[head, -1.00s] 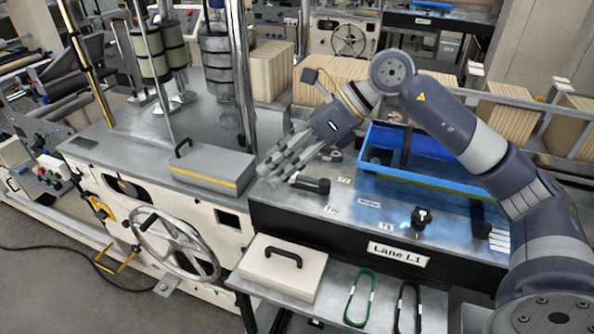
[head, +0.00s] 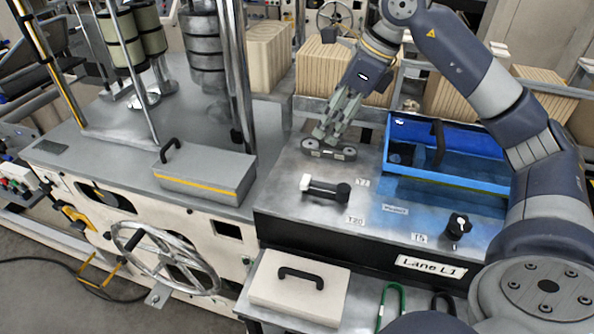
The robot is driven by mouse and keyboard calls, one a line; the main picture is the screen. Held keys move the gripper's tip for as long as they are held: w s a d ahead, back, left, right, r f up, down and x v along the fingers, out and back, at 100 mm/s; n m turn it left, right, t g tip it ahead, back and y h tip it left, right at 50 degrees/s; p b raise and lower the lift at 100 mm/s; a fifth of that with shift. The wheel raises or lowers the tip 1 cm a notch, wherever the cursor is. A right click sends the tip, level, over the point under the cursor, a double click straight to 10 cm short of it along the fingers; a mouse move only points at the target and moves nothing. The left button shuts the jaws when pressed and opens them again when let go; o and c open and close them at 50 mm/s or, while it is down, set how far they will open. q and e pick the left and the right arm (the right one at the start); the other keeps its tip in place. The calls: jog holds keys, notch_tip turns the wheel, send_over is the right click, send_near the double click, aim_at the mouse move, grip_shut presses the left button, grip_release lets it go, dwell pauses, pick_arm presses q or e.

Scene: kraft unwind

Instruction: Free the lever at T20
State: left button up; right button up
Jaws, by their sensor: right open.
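The lever at T20 (head: 327,189) is a short black bar with a white block at its left end and a round black knob at its right. It lies on the grey metal top, behind the T20 label (head: 355,220). My right gripper (head: 326,134) is open and empty, pointing down behind the lever and apart from it. Its fingertips are just above a dark flat link with two round ends (head: 329,149); I cannot tell whether they touch it. What keeps the lever from moving is not clear. My left gripper is out of view.
A blue tray (head: 470,182) with a black handle stands right of the gripper. A black knob (head: 457,226) stands by the T5 label. A grey box with a handle (head: 205,178) is at left, and a cream lidded box (head: 299,288) sits in front, lower down.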

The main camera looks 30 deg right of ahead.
notch_tip(320, 180, down, 4)
jog(key=b, duration=0.5)
send_near(308, 180)
jog(key=shift+w+f, duration=0.1)
jog(key=shift+f, duration=0.3)
jog(key=p+x, duration=0.1)
jog(key=x, duration=0.6)
jog(key=shift+w+a+f, duration=0.15)
jog(key=shift+w+f, duration=0.1)
jog(key=shift+f, duration=0.05)
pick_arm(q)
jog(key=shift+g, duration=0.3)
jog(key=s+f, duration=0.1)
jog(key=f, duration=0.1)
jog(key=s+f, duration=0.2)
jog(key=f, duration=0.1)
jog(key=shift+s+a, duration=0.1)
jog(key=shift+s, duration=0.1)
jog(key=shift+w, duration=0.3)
pick_arm(e)
grip_shut()
